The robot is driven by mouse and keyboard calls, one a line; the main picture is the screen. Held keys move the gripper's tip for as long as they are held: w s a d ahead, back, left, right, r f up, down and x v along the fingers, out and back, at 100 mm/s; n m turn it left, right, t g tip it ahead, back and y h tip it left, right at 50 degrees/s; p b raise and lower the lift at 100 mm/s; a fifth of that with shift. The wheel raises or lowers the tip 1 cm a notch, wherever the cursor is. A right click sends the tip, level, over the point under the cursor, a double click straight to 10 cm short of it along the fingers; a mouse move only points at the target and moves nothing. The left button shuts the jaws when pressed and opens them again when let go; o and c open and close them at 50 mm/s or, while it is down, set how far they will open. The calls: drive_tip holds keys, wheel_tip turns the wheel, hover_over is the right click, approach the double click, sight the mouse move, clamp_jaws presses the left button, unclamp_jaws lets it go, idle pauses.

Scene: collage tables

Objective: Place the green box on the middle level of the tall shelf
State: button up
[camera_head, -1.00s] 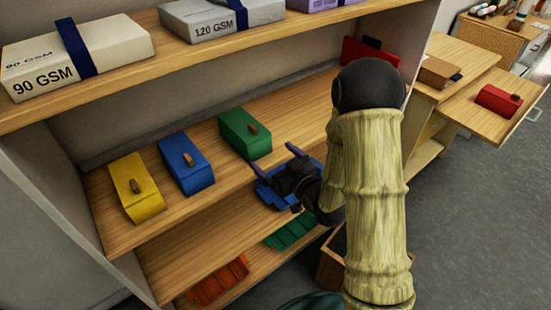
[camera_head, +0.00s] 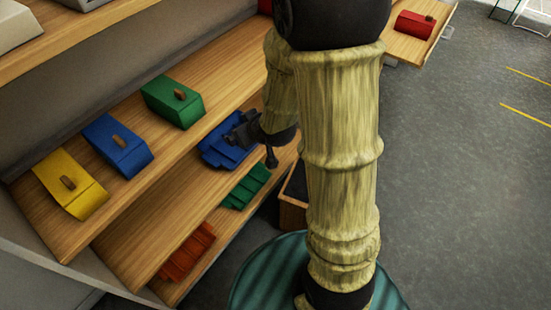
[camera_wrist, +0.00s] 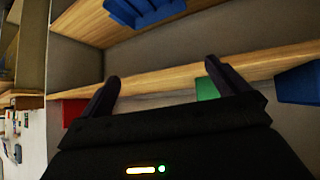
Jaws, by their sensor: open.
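The green box (camera_head: 172,103), with a brown knob, sits upright on the middle level of the tall shelf (camera_head: 225,85), right of a blue box (camera_head: 118,146) and a yellow box (camera_head: 70,184). My gripper (camera_head: 248,140) is open and empty. It is in front of the shelf, to the right of the green box and apart from it. In the wrist view my two fingers (camera_wrist: 162,75) are spread with nothing between them. A green patch (camera_wrist: 207,89), likely the green box, is partly hidden behind the right finger there.
Blue (camera_head: 222,152), green (camera_head: 247,186) and orange-red (camera_head: 187,252) trays lie on lower levels. A wooden bin (camera_head: 292,212) stands on the floor beside my arm. A red box (camera_head: 414,25) sits on a side table. Floor at the right is clear.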

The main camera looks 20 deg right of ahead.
drive_tip(key=s+d+r+m+g, duration=0.1)
drive_tip(key=s+g, duration=0.2)
drive_tip(key=s, duration=0.4)
drive_tip(key=s+d+r+m+g+h, duration=0.1)
drive_tip(key=s+m+g, duration=0.1)
drive_tip(key=s, duration=0.5)
drive_tip(key=shift+d+m+g+h, duration=0.3)
drive_tip(key=shift+d+g, duration=0.05)
drive_tip(key=shift+g, duration=0.35)
drive_tip(key=shift+c, duration=0.4)
